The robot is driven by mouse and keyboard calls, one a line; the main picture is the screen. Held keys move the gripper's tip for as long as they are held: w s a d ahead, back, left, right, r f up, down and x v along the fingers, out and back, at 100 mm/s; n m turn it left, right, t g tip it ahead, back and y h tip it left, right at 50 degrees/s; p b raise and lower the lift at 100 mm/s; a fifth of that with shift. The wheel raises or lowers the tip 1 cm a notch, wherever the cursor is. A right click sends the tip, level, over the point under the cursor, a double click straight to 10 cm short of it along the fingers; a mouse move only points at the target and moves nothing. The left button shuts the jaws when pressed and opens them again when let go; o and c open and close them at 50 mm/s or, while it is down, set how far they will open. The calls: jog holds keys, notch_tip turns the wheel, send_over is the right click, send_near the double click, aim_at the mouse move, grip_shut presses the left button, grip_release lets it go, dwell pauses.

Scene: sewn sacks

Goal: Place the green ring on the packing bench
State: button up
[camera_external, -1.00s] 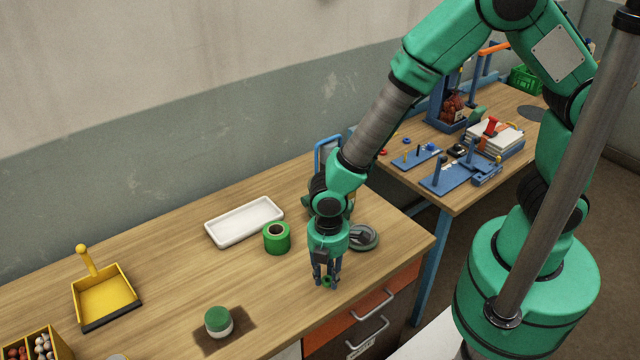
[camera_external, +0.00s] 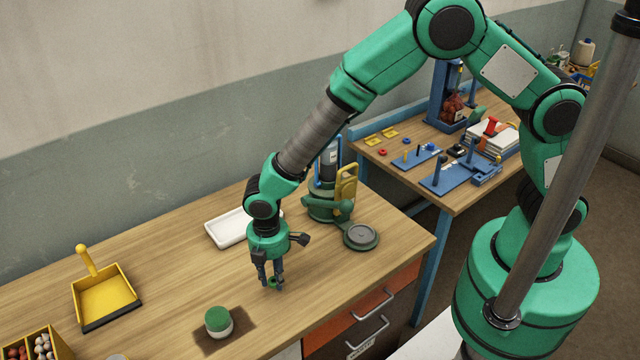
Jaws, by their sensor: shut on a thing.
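My gripper (camera_external: 271,284) points down over the near wooden bench, with its fingers shut on a small green ring (camera_external: 274,282). The ring shows only partly between the fingertips. It is low over the bench top, and I cannot tell whether it touches the wood. The near bench (camera_external: 150,290) has a wooden top and drawers at its right end. A second wooden bench (camera_external: 400,172) with a blue frame stands behind to the right. No label shows which one is the packing bench.
A green-lidded jar (camera_external: 218,321) on a dark mat is left of my gripper. A white tray (camera_external: 228,230) lies behind it, partly hidden. A green machine (camera_external: 328,205) with a round plate (camera_external: 361,236) stands to the right. A yellow dustpan (camera_external: 104,296) lies left, with clear wood between.

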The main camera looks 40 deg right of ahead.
aim_at(275, 292)
dwell(0.3)
jog(key=shift+f, duration=1.75)
jog(key=shift+f, duration=0.1)
jog(key=o, duration=0.9)
notch_tip(275, 292, up, 12)
jog(key=shift+r, duration=0.1)
jog(key=shift+w, duration=0.1)
